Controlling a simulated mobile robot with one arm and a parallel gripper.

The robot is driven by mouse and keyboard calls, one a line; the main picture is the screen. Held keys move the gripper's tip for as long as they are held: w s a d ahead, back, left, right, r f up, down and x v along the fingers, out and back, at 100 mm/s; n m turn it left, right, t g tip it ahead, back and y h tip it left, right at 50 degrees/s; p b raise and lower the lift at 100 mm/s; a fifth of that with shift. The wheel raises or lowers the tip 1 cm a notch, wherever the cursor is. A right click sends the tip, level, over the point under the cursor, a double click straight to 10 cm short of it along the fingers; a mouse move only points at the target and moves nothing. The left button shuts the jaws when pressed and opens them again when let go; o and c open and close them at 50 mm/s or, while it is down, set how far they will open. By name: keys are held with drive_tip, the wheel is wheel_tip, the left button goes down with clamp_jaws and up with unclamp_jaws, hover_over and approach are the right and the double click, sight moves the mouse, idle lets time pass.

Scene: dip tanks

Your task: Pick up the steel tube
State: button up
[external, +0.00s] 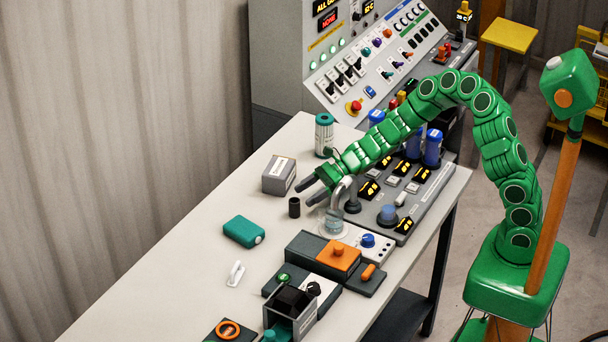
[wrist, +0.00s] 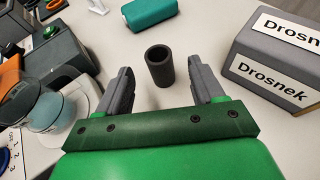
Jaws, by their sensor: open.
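A short, dark grey hollow tube (external: 294,207), which I take to be the steel tube, stands upright on the pale bench. In the wrist view the tube (wrist: 159,65) shows its open top, roughly centred between my fingertips and a little beyond them. My gripper (external: 311,191) is open and empty. In the external view it reaches left over the bench, with its fingertips just above and to the right of the tube. The two grey fingers also show in the wrist view. No contact with the tube is visible.
A grey box labelled Drosnek (external: 279,176) stands behind the tube. A teal block (external: 244,231) lies in front of it, to the left. A glass vessel (external: 333,222) under a bent pipe is close on the right.

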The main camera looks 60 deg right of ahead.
sight(291, 204)
drive_tip(key=shift+x, duration=3.55)
drive_tip(key=shift+a+r, duration=0.15)
drive_tip(key=c, duration=1.1)
